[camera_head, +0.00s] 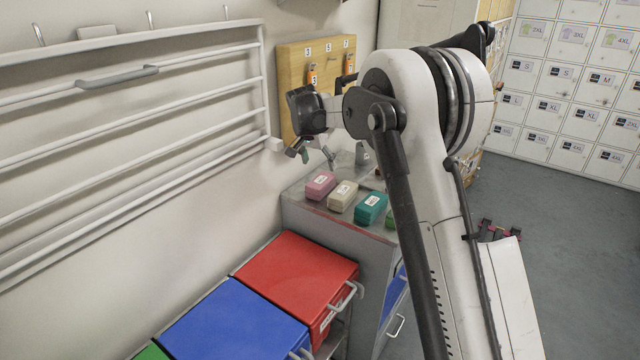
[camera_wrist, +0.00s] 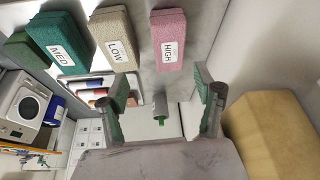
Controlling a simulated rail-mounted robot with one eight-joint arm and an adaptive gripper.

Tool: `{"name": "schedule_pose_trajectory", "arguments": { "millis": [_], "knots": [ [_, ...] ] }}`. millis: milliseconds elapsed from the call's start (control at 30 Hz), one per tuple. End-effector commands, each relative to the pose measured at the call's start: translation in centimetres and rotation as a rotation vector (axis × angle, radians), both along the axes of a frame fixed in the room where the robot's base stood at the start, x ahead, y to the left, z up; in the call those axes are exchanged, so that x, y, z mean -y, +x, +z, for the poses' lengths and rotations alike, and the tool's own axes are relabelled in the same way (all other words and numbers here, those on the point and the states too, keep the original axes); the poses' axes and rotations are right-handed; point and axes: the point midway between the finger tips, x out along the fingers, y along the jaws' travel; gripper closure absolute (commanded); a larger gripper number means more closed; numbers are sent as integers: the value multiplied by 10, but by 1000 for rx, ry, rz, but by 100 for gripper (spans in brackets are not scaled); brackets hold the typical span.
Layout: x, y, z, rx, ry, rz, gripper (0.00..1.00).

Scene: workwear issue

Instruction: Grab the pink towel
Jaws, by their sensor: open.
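The pink towel (camera_head: 320,186) looks like a small folded block with a white label. It lies at the left end of a row on the grey cabinet top (camera_head: 300,194). In the wrist view the pink towel (camera_wrist: 169,40) shows a label reading HIGH, beyond the fingertips and near the top edge. My gripper (camera_head: 313,155) is above and behind the pink towel in the head view, apart from it. In the wrist view my gripper (camera_wrist: 165,90) has its two greenish-padded fingers spread with nothing between them.
A beige block (camera_head: 342,196) labelled LOW and a teal block (camera_head: 371,208) labelled MED lie beside the towel; a green block is partly hidden by my arm. A wooden board (camera_head: 292,60) hangs behind. Red (camera_head: 297,272) and blue (camera_head: 235,322) bins stand in front.

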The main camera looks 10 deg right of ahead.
Motion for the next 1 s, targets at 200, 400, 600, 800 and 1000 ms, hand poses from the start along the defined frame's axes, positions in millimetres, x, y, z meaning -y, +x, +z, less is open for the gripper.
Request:
{"name": "schedule_pose_trajectory", "arguments": {
  "millis": [200,400,600,800,1000],
  "knots": [
    [-5,29,-33,-7,-5,-55,35],
    [-5,37,-47,-10,-6,-73,35],
    [1,42,-64,-10,-7,-74,35],
    [7,45,-76,-10,-6,-75,35],
    [16,52,-102,-10,-7,-74,35]
  ]
}}
